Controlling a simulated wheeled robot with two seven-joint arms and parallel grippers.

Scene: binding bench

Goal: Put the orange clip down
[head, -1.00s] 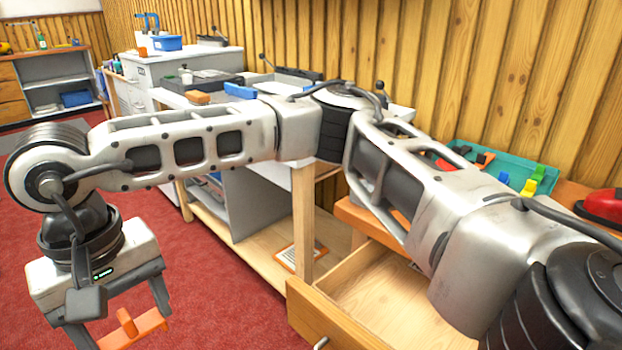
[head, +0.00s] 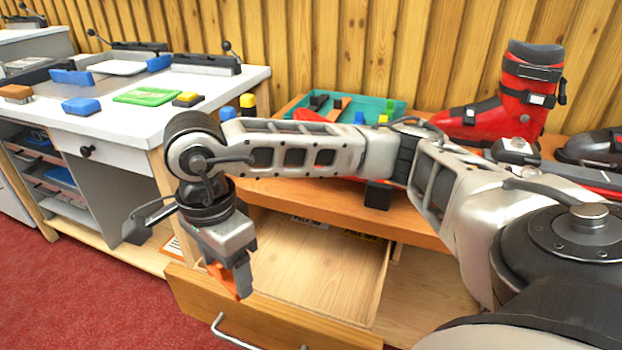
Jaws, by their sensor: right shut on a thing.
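My right gripper (head: 228,280) points down, shut on the orange clip (head: 222,277). The clip is partly hidden by the fingers. In the picture, the gripper and clip are over the left part of the open wooden drawer (head: 265,313), near its front; I cannot tell how high above it they are. My left gripper is not in view.
A wooden bench (head: 412,228) above the drawer carries a teal tray (head: 398,107) with coloured pieces and a red ski boot (head: 497,112). To the left stands a white-topped table (head: 125,122) with brushes and a green pad (head: 147,96). Red carpet (head: 90,297) is clear at lower left.

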